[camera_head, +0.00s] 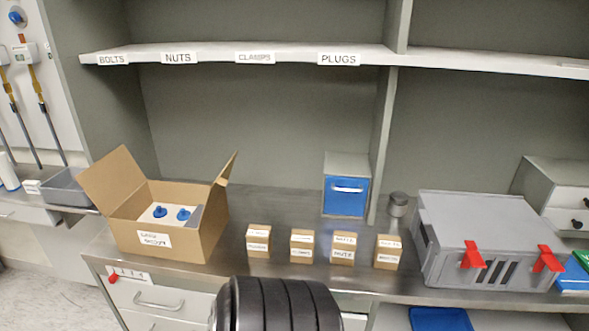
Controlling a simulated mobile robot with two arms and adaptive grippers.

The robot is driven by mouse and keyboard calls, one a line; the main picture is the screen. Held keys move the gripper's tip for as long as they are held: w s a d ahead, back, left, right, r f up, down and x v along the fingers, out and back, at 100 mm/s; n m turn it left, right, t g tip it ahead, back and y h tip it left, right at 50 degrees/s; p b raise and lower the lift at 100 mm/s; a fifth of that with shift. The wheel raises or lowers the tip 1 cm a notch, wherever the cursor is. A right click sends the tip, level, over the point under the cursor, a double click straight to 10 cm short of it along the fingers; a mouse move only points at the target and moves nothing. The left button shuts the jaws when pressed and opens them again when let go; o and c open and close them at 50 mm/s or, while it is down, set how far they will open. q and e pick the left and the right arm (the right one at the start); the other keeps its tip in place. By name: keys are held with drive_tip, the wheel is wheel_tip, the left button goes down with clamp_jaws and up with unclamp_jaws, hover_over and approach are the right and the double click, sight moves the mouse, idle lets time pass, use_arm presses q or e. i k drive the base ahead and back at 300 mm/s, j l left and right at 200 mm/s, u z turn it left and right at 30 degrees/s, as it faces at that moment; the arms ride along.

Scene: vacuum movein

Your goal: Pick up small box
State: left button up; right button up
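Several small brown cardboard boxes with white labels stand upright in a row on the metal counter. From left to right I see a first small box (258,241), a second small box (302,246), a third small box (343,248) whose label appears to read NUTS, and a last small box (388,252). The other labels are too small to read surely. The boxes stand apart with narrow gaps. Neither of my grippers shows in the head view.
A large open cardboard box (190,243) with blue-knobbed parts inside stands left. A blue-fronted drawer unit (346,185) and small dark round container (398,204) stand behind. A grey case (470,220) with red latches stands right. A labelled shelf (215,54) runs above.

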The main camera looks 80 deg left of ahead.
sight(344, 244)
drive_tip(key=u, duration=2.15)
